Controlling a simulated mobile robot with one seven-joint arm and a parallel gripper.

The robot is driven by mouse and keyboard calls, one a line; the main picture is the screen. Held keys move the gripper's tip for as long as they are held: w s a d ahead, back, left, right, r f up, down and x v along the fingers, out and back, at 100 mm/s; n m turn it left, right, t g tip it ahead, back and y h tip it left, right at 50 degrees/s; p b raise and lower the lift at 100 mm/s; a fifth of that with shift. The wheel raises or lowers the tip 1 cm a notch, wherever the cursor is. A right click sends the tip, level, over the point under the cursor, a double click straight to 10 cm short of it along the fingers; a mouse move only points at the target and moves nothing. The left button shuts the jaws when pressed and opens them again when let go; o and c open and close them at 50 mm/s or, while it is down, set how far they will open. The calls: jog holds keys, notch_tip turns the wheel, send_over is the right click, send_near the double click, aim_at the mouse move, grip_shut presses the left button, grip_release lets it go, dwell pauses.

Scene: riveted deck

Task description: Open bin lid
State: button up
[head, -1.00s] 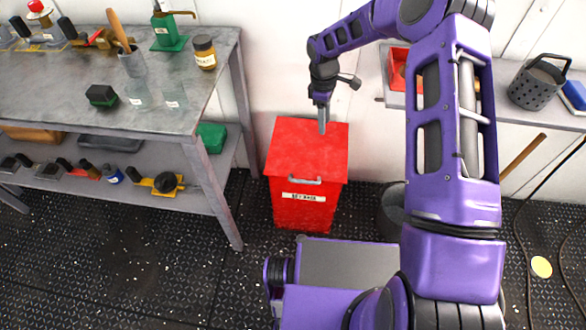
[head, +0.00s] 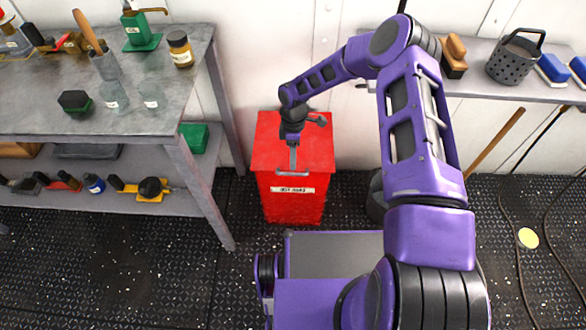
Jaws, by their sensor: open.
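The red bin (head: 293,206) stands on the floor against the white wall, with a white label on its front. Its flat red lid (head: 268,147) is down, and a grey bar handle (head: 293,174) runs along the front edge. My gripper (head: 293,168) points down over the front part of the lid, just behind the handle in the picture. The jaws are open and nothing shows between them. The fingertips are small here, and I cannot tell whether they touch the handle or hover above it.
A grey workbench (head: 60,112) with bottles and tools stands on the left. A wall shelf (head: 480,84) with a perforated grey basket (head: 515,60) is on the right. A dark bucket (head: 376,200) stands right of the bin. Dark floor is clear left of my base.

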jog(key=f, duration=0.2)
jog(key=s+f, duration=0.1)
jog(key=f, duration=0.1)
jog(key=shift+f, duration=0.4)
grip_shut()
dwell(1.1)
